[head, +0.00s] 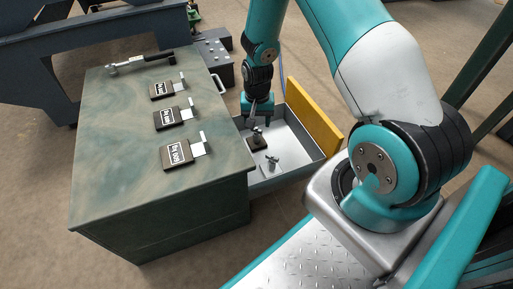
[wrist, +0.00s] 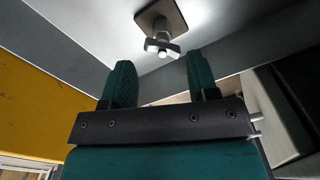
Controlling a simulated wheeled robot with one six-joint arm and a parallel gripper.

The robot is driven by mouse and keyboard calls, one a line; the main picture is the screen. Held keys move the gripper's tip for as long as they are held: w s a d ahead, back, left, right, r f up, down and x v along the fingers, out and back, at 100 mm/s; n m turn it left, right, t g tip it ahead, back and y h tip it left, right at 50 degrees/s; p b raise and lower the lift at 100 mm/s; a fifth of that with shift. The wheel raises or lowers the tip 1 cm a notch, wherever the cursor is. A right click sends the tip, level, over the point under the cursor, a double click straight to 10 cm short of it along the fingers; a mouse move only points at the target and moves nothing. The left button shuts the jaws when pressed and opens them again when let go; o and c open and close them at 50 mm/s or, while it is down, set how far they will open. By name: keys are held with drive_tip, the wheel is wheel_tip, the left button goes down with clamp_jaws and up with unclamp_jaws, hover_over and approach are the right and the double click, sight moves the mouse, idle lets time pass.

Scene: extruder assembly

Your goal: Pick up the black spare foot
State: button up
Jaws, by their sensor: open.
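The black spare foot (head: 257,141) stands in the open grey drawer (head: 290,132), near the cabinet side. In the wrist view the foot (wrist: 156,18) shows a dark square base and a light metal stem with a crosspiece. My gripper (head: 258,108) is over the drawer, pointing down, close to the black foot. In the wrist view my gripper (wrist: 160,62) is open, its two teal fingers apart with nothing between them. The foot's stem lies beyond the fingertips, roughly centred between them, and appears untouched.
A second foot with a light base (head: 271,164) stands nearby in the drawer. The yellow drawer front (head: 313,117) and grey walls enclose the space. The green cabinet (head: 125,115) carries several labelled plates, including a front one (head: 176,154), and a long tool (head: 140,62).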

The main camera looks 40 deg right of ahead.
sight(256, 132)
drive_tip(key=f+b, duration=0.2)
drive_tip(key=f, duration=0.1)
drive_tip(key=f+b, duration=0.3)
drive_tip(key=shift+w+f, duration=0.2)
drive_tip(key=shift+f, duration=0.1)
drive_tip(key=shift+r, duration=0.1)
drive_tip(key=c, duration=0.8)
